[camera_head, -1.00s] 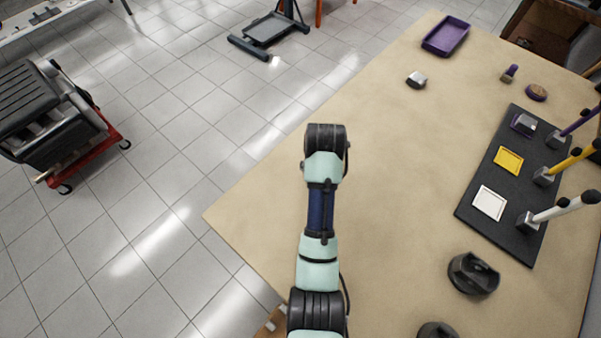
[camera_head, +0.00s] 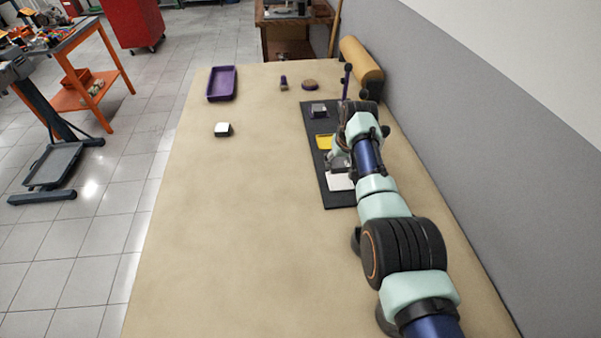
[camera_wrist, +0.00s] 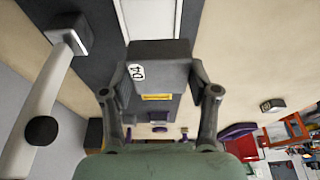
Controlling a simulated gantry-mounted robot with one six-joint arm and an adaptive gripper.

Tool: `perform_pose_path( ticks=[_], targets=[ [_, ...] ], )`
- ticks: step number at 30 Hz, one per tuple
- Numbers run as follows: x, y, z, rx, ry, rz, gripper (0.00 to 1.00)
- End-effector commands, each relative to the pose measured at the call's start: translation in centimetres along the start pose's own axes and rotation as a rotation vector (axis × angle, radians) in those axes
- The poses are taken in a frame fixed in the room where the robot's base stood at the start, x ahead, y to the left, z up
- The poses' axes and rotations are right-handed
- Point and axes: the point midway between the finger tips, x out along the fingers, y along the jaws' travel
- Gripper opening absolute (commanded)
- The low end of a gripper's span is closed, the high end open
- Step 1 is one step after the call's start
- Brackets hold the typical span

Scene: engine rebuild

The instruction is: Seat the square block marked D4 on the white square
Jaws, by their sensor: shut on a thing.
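My gripper (camera_wrist: 157,78) is shut on the grey square block (camera_wrist: 165,55); the marking D4 shows on its face in the wrist view. In the head view my gripper (camera_head: 338,158) is over the black board (camera_head: 320,183), by the white square (camera_head: 341,182). The white square also shows at the top of the wrist view (camera_wrist: 150,18), partly hidden by the block. The block appears held above the board, but the exact gap cannot be told.
A yellow square (camera_head: 325,142) lies behind the white one, and a grey block (camera_head: 318,109) sits farther back. A loose block (camera_head: 222,130) and purple tray (camera_head: 222,83) lie left. The table's left middle is clear.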

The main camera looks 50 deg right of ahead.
Motion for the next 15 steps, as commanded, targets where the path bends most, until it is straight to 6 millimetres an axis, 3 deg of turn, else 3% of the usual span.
perform_pose_path(
  ticks=[4, 15],
  targets=[
    [-0.2, 1.4, -0.1, 0.017, 0.002, 0.005, 0.13],
    [1.2, 1.4, 0.4, 0.017, 0.001, 0.005, 0.13]
  ],
)
